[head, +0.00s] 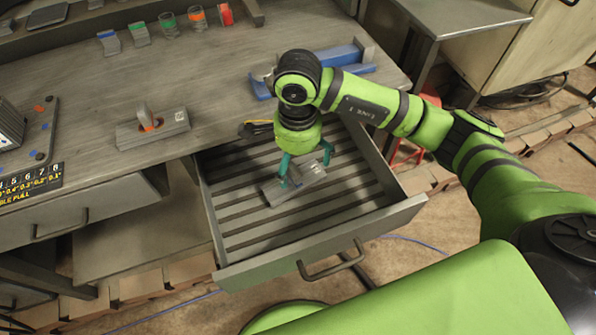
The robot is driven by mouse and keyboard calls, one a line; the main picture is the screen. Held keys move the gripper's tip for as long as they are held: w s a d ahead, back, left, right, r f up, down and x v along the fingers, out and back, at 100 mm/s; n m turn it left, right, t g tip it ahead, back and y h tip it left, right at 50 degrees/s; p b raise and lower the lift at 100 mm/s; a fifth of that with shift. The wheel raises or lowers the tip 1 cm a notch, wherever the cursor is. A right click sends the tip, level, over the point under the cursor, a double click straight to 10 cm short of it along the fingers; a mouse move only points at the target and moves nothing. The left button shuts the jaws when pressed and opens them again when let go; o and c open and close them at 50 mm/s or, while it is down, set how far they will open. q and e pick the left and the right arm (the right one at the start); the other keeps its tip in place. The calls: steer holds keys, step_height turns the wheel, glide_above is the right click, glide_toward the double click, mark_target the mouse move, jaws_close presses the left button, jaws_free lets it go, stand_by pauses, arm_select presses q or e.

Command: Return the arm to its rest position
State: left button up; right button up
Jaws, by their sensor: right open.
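My right arm (375,107) comes in from the right and reaches over an open drawer (318,238). Its green wrist points down into the drawer. My right gripper (305,172) has teal fingers, spread apart and open. The fingers are low in the drawer, at a grey metal piece (299,189) that lies on the slatted bottom. Whether the fingers touch the piece cannot be told. My left gripper is not in view.
The workbench (215,75) behind holds a similar grey piece (152,127), a blue tool (342,57) and several small coloured containers. The drawer front with its handle (335,263) juts out. A metal side table (460,14) stands at the upper right.

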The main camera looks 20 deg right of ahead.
step_height(320, 180, up, 5)
steer(key=shift+f, duration=0.1)
